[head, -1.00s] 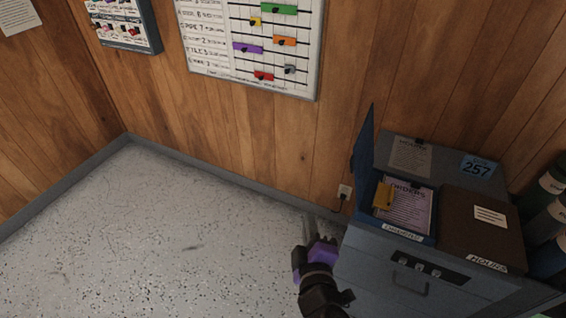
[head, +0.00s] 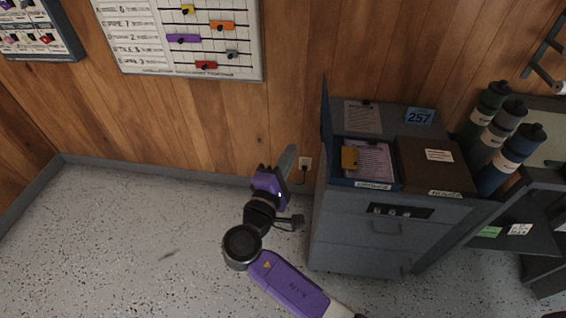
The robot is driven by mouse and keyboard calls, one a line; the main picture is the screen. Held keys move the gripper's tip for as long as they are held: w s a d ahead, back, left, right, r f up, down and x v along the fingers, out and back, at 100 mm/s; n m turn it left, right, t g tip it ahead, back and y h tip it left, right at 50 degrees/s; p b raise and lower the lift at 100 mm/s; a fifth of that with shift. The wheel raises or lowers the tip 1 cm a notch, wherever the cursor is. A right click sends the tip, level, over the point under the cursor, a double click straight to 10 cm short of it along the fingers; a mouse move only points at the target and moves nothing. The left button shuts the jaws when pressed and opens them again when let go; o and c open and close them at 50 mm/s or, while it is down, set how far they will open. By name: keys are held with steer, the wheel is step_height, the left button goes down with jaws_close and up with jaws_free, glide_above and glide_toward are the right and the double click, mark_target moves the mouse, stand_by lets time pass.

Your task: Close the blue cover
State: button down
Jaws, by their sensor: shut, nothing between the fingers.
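The blue cover (head: 327,128) stands upright, open, along the left side of the compartment labelled ORDERS (head: 374,184) on top of the grey cabinet. Inside the compartment lie a purple printed sheet (head: 373,160) and a yellow piece (head: 349,158). My gripper (head: 288,152) is shut and empty. It is to the left of the cabinet and the cover, in front of the wood wall, and appears apart from the cover. The cover's left face is seen nearly edge-on.
A closed brown cover (head: 428,166) labelled HOURS lies beside the open compartment. Several bottles (head: 498,145) stand to the right of the grey cabinet (head: 360,240). A wall outlet (head: 304,163) with a cord is behind my gripper. The floor to the left is clear.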

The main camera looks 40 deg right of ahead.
steer(key=s+d+r+p, duration=0.1)
steer(key=d+p, duration=0.1)
steer(key=d, duration=0.4)
steer(key=shift+s, duration=0.2)
steer(key=shift+d+r, duration=0.1)
steer(key=shift+d, duration=0.05)
